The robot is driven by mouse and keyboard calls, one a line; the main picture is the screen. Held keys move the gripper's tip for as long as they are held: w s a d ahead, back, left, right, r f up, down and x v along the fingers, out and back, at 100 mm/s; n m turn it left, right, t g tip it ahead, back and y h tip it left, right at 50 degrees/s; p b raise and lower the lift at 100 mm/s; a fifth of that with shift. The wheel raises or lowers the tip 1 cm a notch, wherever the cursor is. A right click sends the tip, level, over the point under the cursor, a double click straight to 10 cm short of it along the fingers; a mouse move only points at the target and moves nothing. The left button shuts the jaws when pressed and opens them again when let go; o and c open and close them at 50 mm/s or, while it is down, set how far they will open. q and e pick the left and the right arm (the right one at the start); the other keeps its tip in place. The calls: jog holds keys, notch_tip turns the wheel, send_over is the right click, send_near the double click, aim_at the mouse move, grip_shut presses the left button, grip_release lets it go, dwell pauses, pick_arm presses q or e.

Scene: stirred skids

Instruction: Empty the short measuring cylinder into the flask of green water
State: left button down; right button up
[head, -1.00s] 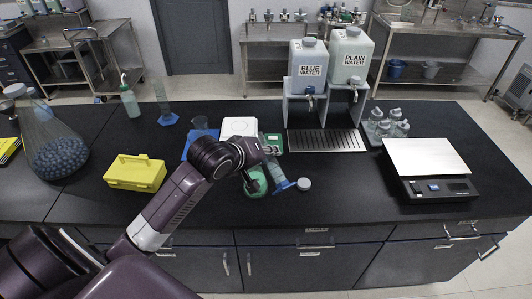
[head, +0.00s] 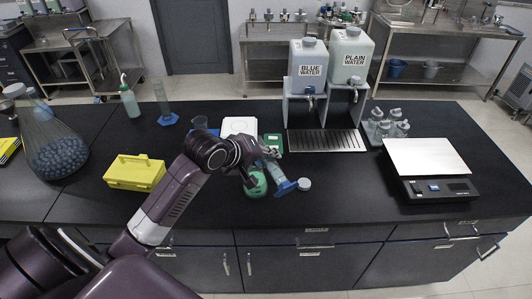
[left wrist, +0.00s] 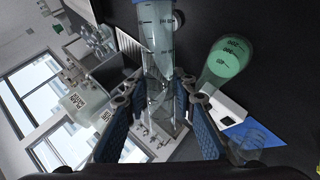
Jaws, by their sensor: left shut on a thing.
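The short measuring cylinder (head: 276,173) is clear with a blue foot, and leans with its foot toward the lower right in the head view. My left gripper (head: 262,158) is shut on it; the left wrist view shows the clear, marked cylinder (left wrist: 158,55) between the two blue-padded fingers (left wrist: 160,103). The flask of green water (head: 257,184) stands on the bench just left of the cylinder, partly hidden by my gripper. It also shows in the left wrist view (left wrist: 228,62), apart from the cylinder. My right gripper is not in view.
A white round lid (head: 304,184) lies right of the cylinder's foot. Water jugs (head: 308,62) stand behind, and a balance (head: 430,165) is at right. The front bench is mostly clear.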

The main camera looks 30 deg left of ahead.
pick_arm(q)
jog(key=shift+r+n+h, duration=0.1)
jog(key=shift+n+h, duration=0.2)
jog(key=shift+h, duration=0.1)
jog(key=shift+g, duration=0.3)
jog(key=shift+h, duration=0.4)
jog(key=shift+w+a+r+n+g+h, duration=0.1)
jog(key=shift+a+n+g+h, duration=0.1)
jog(key=shift+n+g+h, duration=0.3)
jog(key=shift+w+a+n+g+h, duration=0.1)
jog(key=shift+a+n+g+h, duration=0.1)
jog(key=shift+n+h, duration=0.35)
dwell(3.3)
jog(key=shift+w+a+r+n+g+h, duration=0.15)
jog(key=shift+a+r+n+g+h, duration=0.15)
jog(key=shift+h, duration=0.45)
dwell(1.7)
